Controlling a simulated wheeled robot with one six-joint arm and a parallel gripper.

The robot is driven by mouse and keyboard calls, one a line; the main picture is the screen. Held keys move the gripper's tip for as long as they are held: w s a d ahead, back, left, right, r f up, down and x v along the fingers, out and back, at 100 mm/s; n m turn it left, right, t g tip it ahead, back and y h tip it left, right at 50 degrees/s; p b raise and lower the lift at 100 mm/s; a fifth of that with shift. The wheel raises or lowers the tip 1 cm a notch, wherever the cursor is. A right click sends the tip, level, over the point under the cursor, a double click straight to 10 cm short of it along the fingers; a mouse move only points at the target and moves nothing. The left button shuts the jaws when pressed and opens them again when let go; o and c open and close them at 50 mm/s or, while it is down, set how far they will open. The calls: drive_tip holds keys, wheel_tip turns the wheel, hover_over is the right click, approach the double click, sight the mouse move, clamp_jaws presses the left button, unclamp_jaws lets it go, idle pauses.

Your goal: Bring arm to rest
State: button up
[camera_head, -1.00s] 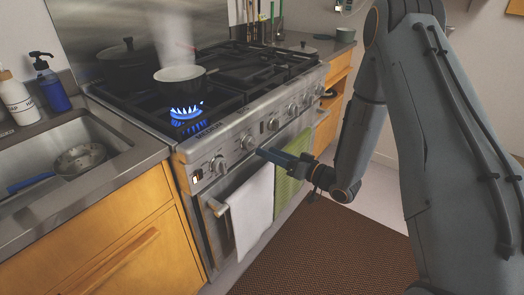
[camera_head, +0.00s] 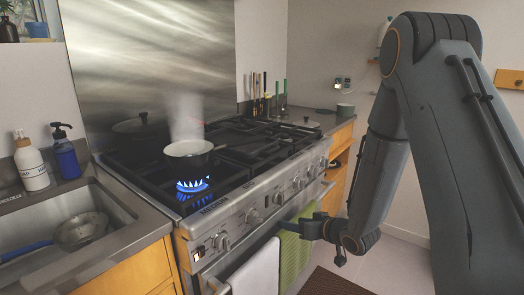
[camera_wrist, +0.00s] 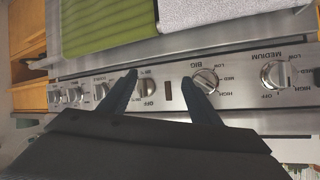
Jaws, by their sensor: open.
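My gripper (camera_head: 300,225) is in front of the stove's control panel, at the right part of the oven front in the head view. In the wrist view my gripper (camera_wrist: 160,85) shows two dark fingers spread apart with nothing held between them. The fingers point toward the row of knobs, with one knob (camera_wrist: 146,88) close to the left fingertip and another knob (camera_wrist: 205,80) by the right one. I cannot tell whether either finger touches a knob. My arm (camera_head: 385,150) reaches in from the right, bent downward.
The stove (camera_head: 240,225) has a lit blue burner flame (camera_head: 193,184) and a steaming pot (camera_head: 188,153). A white towel (camera_head: 256,270) and a green towel (camera_head: 294,255) hang on the oven front. A sink (camera_head: 60,225) is at left. Open floor lies right of the stove.

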drive_tip(key=s+d+r+m+g+h, duration=0.2)
drive_tip(key=s+d+h, duration=0.3)
drive_tip(key=d, duration=0.2)
drive_tip(key=s+r+m+g+h, duration=0.1)
drive_tip(key=s+r+g, duration=0.2)
drive_tip(key=s, duration=1)
drive_tip(key=s+r+m+g+h, duration=0.1)
drive_tip(key=s+r+g, duration=0.2)
drive_tip(key=s, duration=1)
drive_tip(key=d+g, duration=0.1)
drive_tip(key=g, duration=0.1)
drive_tip(key=shift+r+g, duration=0.2)
drive_tip(key=shift+g, duration=0.1)
